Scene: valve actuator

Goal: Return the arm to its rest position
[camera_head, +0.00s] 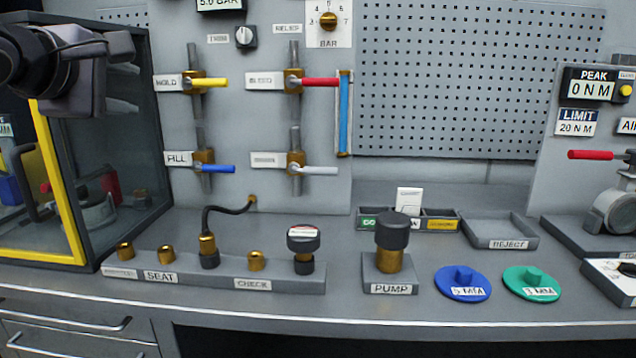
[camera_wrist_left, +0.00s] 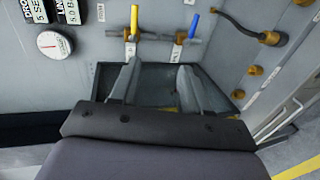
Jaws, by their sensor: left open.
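My left gripper (camera_head: 122,88) is at the upper left of the head view, in front of the dark glass-sided cabinet. Its fingers point right, are apart and hold nothing. The left wrist view shows the two fingers of the left gripper (camera_wrist_left: 155,85) with a clear gap between them. Beyond them are the yellow-handled valve (camera_wrist_left: 134,25) and the blue-handled valve (camera_wrist_left: 190,30). In the head view the HOLD valve (camera_head: 208,82) and the FILL valve (camera_head: 215,168) are right of the gripper, apart from it. My right gripper is not in view.
The cabinet with a yellow frame (camera_head: 60,180) stands close behind and below my left gripper. The bench holds the SEAT and CHECK block (camera_head: 215,283), the PUMP (camera_head: 390,260), a blue disc (camera_head: 462,284), a green disc (camera_head: 531,283) and the REJECT tray (camera_head: 503,243). The bench's front strip is clear.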

